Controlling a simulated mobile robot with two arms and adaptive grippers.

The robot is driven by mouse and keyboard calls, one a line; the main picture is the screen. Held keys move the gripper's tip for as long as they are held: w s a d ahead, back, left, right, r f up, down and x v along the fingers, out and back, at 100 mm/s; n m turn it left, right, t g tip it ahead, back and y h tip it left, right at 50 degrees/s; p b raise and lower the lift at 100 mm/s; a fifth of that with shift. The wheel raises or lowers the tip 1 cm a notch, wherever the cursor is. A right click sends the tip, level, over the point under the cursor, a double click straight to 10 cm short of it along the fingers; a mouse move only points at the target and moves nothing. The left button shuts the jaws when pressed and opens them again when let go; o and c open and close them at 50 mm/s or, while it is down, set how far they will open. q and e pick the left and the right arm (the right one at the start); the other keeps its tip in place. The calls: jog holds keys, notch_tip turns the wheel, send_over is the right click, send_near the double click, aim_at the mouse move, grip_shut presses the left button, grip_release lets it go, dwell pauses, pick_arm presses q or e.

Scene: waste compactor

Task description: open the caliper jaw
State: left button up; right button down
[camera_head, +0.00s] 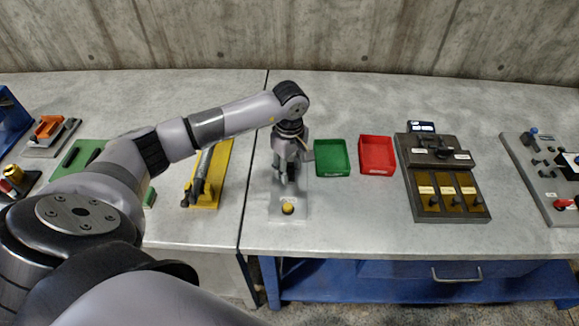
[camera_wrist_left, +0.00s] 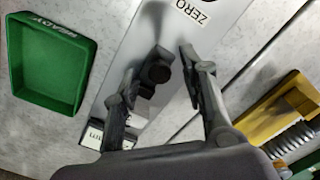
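The caliper station is a light grey plate (camera_head: 290,213) with a round yellow button (camera_head: 288,208), under my left gripper in the head view. In the wrist view its plate (camera_wrist_left: 143,40) has a ZERO label (camera_wrist_left: 193,14), and a small display with "mm" (camera_wrist_left: 95,133) is partly hidden by my gripper. A dark knob-like part (camera_wrist_left: 157,72), perhaps the caliper's jaw, shows between my fingers. My left gripper (camera_head: 288,178) points down over the plate. It also shows in the wrist view (camera_wrist_left: 172,58), fingers apart; contact with the dark part cannot be told. My right gripper is out of view.
A green tray (camera_head: 332,174) and a red tray (camera_head: 377,172) stand just right of the gripper. A dark panel (camera_head: 413,143) with brass plates is further right. A yellow fixture (camera_head: 218,165) lies to the left. The front table strip is clear.

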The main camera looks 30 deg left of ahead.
aim_at(290, 170)
pick_arm(q)
jog(key=shift+r, duration=0.3)
notch_tip(290, 170, up, 12)
jog(key=shift+f, duration=0.25)
dwell(0.5)
